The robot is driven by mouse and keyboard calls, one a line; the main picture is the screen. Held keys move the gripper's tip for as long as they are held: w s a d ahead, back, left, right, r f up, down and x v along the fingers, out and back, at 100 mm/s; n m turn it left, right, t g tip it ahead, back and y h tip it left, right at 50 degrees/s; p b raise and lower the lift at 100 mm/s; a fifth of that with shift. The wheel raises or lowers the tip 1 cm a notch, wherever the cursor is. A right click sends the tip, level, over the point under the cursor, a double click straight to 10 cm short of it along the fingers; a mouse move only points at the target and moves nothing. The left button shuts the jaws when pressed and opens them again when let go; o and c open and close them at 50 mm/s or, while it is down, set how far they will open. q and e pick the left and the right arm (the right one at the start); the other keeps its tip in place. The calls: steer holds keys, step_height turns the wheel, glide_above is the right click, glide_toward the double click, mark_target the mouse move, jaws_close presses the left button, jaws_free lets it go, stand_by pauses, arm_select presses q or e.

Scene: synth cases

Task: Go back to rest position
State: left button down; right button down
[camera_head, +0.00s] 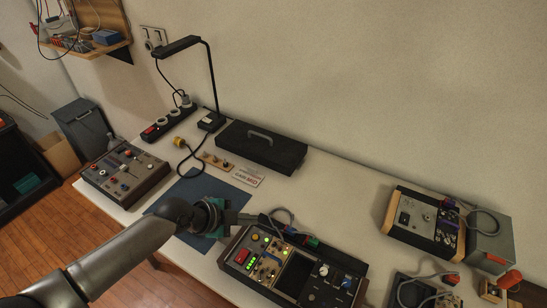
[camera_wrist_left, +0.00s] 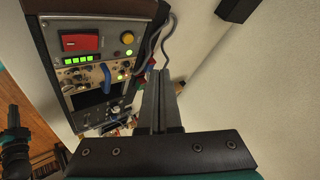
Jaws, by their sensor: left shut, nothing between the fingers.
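My left gripper (camera_head: 262,218) reaches in from the lower left over the table. Its fingers are together with nothing between them. The fingertips are beside the top left of a control unit (camera_head: 292,274) with a red switch, green lights and a dark screen. In the left wrist view the shut fingers (camera_wrist_left: 160,78) point up the picture, and the control unit (camera_wrist_left: 98,75) is to their left. I cannot tell whether the fingers touch its cables. My right gripper does not show.
A blue mat (camera_head: 225,192) lies partly under my left arm. A knobbed panel box (camera_head: 125,172) stands at the left, and a black case (camera_head: 262,147) and lamp (camera_head: 210,85) at the back. Another instrument (camera_head: 425,222) stands at the right. Bare table lies between case and instrument.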

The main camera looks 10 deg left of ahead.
arm_select(q)
steer(key=shift+n+g, duration=0.5)
steer(key=shift+n, duration=0.2)
steer(key=s+d, duration=0.4)
steer(key=s, duration=0.1)
steer(key=shift+d+f, duration=0.15)
steer(key=shift+f, duration=0.1)
steer(key=s+a+r+n+g+y, duration=0.1)
steer(key=s+a+r+n+y, duration=0.15)
steer(key=s+n, duration=0.55)
steer(key=s+a+r+n+g+y, duration=0.15)
steer(key=s+a+n+y, duration=0.25)
steer(key=s+n, duration=0.4)
step_height(320, 180, down, 24)
steer(key=s+r+m+b, duration=0.1)
steer(key=s+m+b, duration=0.1)
steer(key=s+b, duration=0.1)
steer(key=s+a+f+g+b, duration=0.2)
steer(key=s+a+f, duration=0.1)
steer(key=s+f, duration=1.2)
step_height(320, 180, down, 3)
steer(key=shift+s+r, duration=0.2)
steer(key=shift+s, duration=0.05)
